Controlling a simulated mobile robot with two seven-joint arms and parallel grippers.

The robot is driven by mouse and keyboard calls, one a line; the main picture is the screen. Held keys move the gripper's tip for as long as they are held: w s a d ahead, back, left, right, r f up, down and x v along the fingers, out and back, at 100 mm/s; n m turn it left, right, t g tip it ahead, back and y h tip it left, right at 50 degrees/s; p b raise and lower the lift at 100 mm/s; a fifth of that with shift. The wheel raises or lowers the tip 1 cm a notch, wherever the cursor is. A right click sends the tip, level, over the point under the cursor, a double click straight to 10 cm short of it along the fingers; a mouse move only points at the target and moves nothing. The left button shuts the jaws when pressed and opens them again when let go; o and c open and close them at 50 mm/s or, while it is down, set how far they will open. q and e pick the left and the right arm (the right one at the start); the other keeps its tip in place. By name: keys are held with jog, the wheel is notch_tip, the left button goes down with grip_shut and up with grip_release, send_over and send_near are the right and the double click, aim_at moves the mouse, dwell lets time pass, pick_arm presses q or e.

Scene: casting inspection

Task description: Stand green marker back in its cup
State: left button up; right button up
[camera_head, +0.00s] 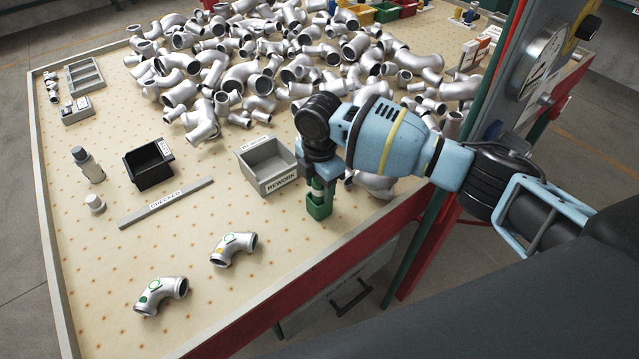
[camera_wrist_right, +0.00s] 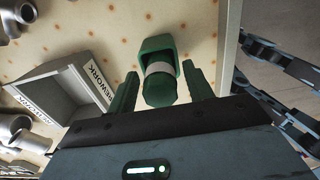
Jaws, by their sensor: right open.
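The small green cup (camera_head: 319,209) stands on the table near its front edge, right of the grey REWORK bin. The wrist view also shows the cup (camera_wrist_right: 152,44). The green marker (camera_wrist_right: 159,92) is in the cup, its green end and white band sticking out toward the camera; it looks roughly upright. My right gripper (camera_head: 318,187) points down just above the cup. In the wrist view, its two dark green fingers (camera_wrist_right: 159,76) are open on either side of the marker, with gaps visible. My left gripper is not in view.
The grey REWORK bin (camera_head: 268,178) is close to the left of the cup. A black bin (camera_head: 150,175), a CHECKED strip (camera_head: 166,204) and two marked elbow castings (camera_head: 233,249) lie farther left. Many castings (camera_head: 290,62) are heaped behind. A red table edge (camera_head: 270,301) runs in front.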

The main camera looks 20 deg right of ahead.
jog(key=r, duration=0.7)
jog(key=shift+w+d+r, duration=0.1)
jog(key=shift+d+r, duration=0.1)
jog(key=shift+r, duration=0.2)
